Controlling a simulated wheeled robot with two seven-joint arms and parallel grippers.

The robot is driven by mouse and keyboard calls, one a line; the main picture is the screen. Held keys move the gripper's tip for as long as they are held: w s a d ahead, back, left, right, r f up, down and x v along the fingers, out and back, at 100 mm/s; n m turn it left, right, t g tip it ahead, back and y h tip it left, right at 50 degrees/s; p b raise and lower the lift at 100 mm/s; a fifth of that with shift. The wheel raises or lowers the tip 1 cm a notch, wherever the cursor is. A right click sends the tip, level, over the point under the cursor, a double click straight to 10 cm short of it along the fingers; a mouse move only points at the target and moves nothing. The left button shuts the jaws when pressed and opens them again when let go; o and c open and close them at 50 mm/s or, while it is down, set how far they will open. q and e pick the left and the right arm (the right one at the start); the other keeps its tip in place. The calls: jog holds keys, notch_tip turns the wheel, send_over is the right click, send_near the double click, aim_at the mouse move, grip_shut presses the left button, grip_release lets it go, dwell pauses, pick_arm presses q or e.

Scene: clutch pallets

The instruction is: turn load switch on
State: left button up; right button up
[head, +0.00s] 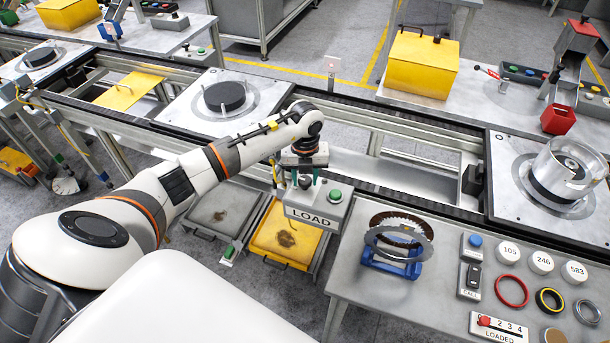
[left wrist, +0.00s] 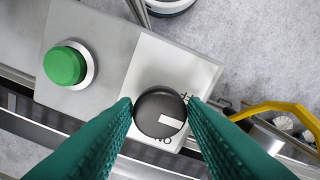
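The load switch is a dark round knob with a white pointer mark (left wrist: 160,112) on a pale plate, in the left wrist view. Its pointer aims right and slightly down. Letters that look like "ON" show upside down below the knob, partly covered. In the head view the grey box with the LOAD label (head: 312,219) carries it, and the knob is hidden there. My left gripper (head: 301,182) is over the box's left part. Its green fingers (left wrist: 160,104) lie close against both sides of the knob, seemingly closed on it. My right gripper is out of view.
A green button (head: 335,195) sits right of the switch on the same box. Right of it, a grey table (head: 370,293) holds a blue stand (head: 392,262) with ring plates, several rings and a CALL switch (head: 471,278). A yellow bin (head: 283,236) is below the box. The conveyor runs behind.

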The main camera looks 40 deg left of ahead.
pick_arm(q)
jog(key=c, duration=0.5)
jog(key=m+b, duration=0.2)
jog(key=shift+f+m+b, duration=0.15)
jog(key=shift+m+b, duration=0.15)
jog(key=shift+b, duration=0.05)
jog(key=m+b, duration=0.2)
jog(key=shift+m, duration=0.3)
jog(key=m+b, duration=0.3)
jog(key=shift+m, duration=0.3)
jog(key=shift+m+b, duration=1.3)
jog(key=shift+m, duration=0.3)
jog(key=shift+r, duration=0.2)
